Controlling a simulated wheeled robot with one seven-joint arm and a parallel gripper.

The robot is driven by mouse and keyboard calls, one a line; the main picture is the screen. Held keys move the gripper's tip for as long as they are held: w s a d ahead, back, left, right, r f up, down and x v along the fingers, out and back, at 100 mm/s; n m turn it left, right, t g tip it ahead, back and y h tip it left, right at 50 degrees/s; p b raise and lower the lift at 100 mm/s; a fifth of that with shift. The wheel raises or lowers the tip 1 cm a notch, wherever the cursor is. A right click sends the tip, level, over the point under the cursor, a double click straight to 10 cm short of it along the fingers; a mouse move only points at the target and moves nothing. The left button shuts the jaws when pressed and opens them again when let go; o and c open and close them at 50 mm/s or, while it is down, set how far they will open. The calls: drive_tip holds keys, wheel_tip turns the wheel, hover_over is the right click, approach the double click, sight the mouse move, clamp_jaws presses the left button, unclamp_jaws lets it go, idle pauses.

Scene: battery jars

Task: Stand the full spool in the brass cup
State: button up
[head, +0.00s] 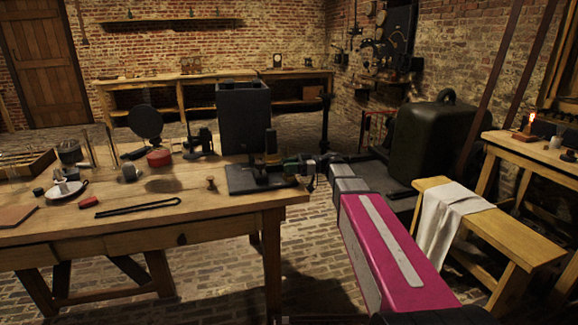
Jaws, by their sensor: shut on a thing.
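My gripper (274,162) is at the right end of the wooden table, in front of a tall dark box on a flat base. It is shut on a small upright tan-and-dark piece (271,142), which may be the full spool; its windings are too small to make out. A small brown spool-shaped piece (211,184) stands apart on the table, left of my gripper. I cannot pick out the brass cup with certainty; my gripper and arm hide part of the table's right end.
The tall dark box (244,115) stands close behind my gripper. A black rod tool (138,207), a white dish (66,190) and a red tin (159,158) lie to the left on the table (226,204). A bench with a cloth (449,217) stands at right.

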drive_tip(key=shift+f, duration=0.15)
drive_tip(key=o, duration=0.9)
drive_tip(key=shift+r, duration=0.25)
drive_tip(key=w+d, duration=0.2)
drive_tip(key=d, duration=1)
drive_tip(key=shift+r, duration=0.35)
